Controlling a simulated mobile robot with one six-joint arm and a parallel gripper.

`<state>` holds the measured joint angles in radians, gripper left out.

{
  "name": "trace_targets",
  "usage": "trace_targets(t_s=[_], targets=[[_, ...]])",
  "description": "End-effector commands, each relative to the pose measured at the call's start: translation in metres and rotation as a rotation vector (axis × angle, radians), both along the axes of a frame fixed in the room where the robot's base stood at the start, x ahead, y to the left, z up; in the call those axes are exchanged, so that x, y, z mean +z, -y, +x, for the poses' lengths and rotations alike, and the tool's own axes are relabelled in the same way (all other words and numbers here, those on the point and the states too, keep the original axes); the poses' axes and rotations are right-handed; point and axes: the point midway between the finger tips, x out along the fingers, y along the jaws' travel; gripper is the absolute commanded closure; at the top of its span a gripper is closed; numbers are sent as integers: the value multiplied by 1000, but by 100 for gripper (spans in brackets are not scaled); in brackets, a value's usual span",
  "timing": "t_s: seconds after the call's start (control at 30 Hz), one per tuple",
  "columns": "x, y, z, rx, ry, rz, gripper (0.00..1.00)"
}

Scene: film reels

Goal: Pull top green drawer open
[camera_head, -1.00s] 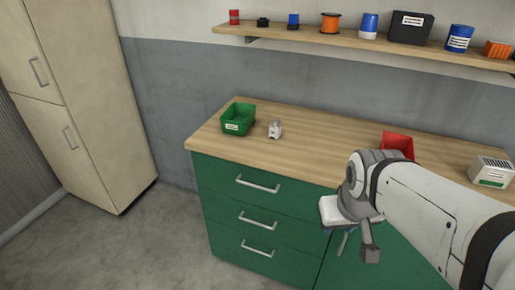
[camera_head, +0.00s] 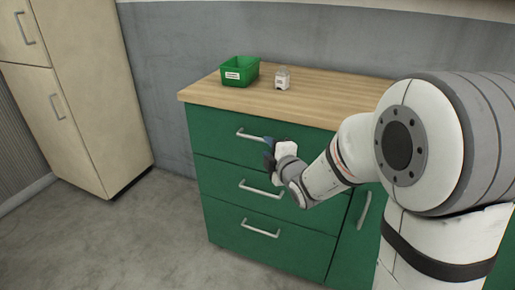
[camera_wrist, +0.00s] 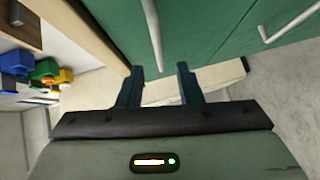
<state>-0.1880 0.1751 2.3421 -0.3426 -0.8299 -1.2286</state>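The top green drawer (camera_head: 213,137) is flush with the cabinet front, under the wooden worktop. Its silver bar handle (camera_head: 247,134) runs across the front, and its right end is hidden by my gripper. My gripper (camera_head: 268,152) is in front of the top drawer at the right part of that handle. In the wrist view, my gripper (camera_wrist: 160,72) is open with two dark fingers apart. The handle (camera_wrist: 152,28) reaches down to the gap between the fingertips there. I cannot tell whether the fingers touch it.
Two lower green drawers have handles (camera_head: 261,190) (camera_head: 260,228). A green bin (camera_head: 239,85) and a small whitish object (camera_head: 282,79) stand on the worktop (camera_head: 320,101). A beige cabinet (camera_head: 95,90) stands left. The floor (camera_head: 150,235) before the drawers is clear.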

Motion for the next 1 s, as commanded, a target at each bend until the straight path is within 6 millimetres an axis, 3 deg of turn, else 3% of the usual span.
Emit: trace_targets(t_s=[0.5,0.87,1.0], targets=[[-10,-31,62,5,5,-1,68],[-10,-34,67,4,4,-1,68],[-10,-34,67,5,4,-1,79]])
